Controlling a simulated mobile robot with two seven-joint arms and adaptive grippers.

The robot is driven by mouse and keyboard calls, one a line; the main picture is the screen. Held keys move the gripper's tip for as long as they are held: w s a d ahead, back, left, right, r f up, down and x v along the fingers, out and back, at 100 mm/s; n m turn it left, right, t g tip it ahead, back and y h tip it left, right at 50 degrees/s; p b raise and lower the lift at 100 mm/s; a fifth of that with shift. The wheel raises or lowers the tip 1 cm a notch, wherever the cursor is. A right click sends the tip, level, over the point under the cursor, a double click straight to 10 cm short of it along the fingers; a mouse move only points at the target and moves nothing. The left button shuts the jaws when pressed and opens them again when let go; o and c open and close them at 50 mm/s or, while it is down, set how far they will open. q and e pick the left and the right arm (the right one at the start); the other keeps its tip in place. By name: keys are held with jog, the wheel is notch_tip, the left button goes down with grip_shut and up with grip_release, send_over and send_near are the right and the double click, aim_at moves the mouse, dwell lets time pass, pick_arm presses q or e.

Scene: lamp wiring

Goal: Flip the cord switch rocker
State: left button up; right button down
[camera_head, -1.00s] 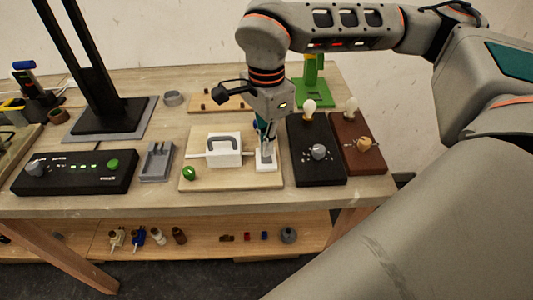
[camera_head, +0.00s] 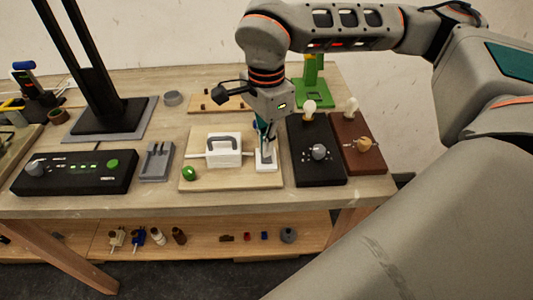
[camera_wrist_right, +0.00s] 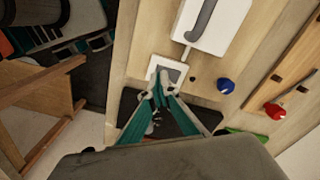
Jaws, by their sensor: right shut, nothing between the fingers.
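A small white switch plate (camera_head: 266,167) with a grey inset lies at the right end of a light wooden board (camera_head: 232,179). A short cord joins it to a white box (camera_head: 223,157) with a dark grey curved handle. My right gripper (camera_head: 265,149) points down over the plate, fingers together and empty. In the right wrist view, the fingertips (camera_wrist_right: 158,92) are at the near edge of the plate (camera_wrist_right: 167,69), partly covering it. Whether they touch it, and which way any rocker is tilted, I cannot tell. My left gripper is not in view.
A black box with a knob (camera_head: 318,153) and a brown one (camera_head: 362,147), each with a bulb, stand right of the board. A green ball-like knob (camera_head: 189,173) sits on its front left corner. A grey holder (camera_head: 157,162) and a black control panel (camera_head: 75,171) stand further left.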

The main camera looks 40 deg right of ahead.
aim_at(266, 159)
jog(key=shift+f+b, duration=0.5)
jog(key=shift+f, duration=0.6)
dwell(0.5)
jog(key=shift+r+p, duration=1.4)
jog(key=shift+r, duration=0.55)
jog(key=shift+r+p, duration=1.3)
jog(key=shift+r, duration=0.35)
jog(key=shift+a+f, duration=0.1)
